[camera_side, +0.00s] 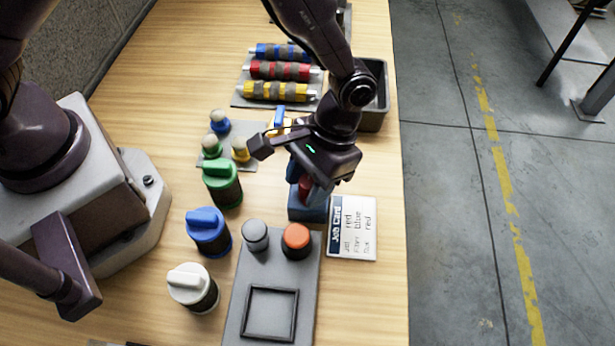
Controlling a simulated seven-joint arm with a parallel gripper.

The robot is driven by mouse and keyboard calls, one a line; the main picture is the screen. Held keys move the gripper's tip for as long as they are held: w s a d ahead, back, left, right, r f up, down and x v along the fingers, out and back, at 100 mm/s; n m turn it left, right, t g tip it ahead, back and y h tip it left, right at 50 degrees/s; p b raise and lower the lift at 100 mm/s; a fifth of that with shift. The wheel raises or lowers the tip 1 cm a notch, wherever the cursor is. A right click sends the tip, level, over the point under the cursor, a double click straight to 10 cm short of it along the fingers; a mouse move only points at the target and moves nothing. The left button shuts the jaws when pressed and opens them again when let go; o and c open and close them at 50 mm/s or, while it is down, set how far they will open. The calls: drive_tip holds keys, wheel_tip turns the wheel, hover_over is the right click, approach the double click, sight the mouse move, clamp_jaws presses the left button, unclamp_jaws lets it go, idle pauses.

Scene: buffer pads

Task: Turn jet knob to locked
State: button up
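My gripper (312,183) points down over a blue fixture (308,212) near the middle of the table. A red part (304,188) shows at the top of this fixture, right at my fingertips. The red part may be the jet knob, but no label on it can be read. The fingers and the gripper body hide most of it. I cannot tell whether the fingers touch or grip it, nor which way it is turned. A job card (352,228) lies just right of the fixture; its lines seem to read red, blue, red.
Green (222,183), blue (208,231) and white (193,287) knob-topped canisters stand to the left. A grey panel (238,318) with a grey and an orange button (297,240) lies in front. Coloured rollers (281,70) and a dark bin (374,115) are behind.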

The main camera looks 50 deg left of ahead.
drive_tip(key=shift+o, duration=1.1)
drive_tip(key=v, duration=1.3)
drive_tip(key=shift+d+f, duration=0.1)
drive_tip(key=s+a+r+t, duration=0.5)
drive_tip(key=s+a+r, duration=0.2)
drive_tip(key=a, duration=0.4)
drive_tip(key=s+a+r+t, duration=0.5)
drive_tip(key=s+a+r, duration=0.2)
drive_tip(key=a+r, duration=0.3)
drive_tip(key=shift+a+r, duration=0.2)
drive_tip(key=shift+a, duration=0.15)
drive_tip(key=shift+o, duration=0.3)
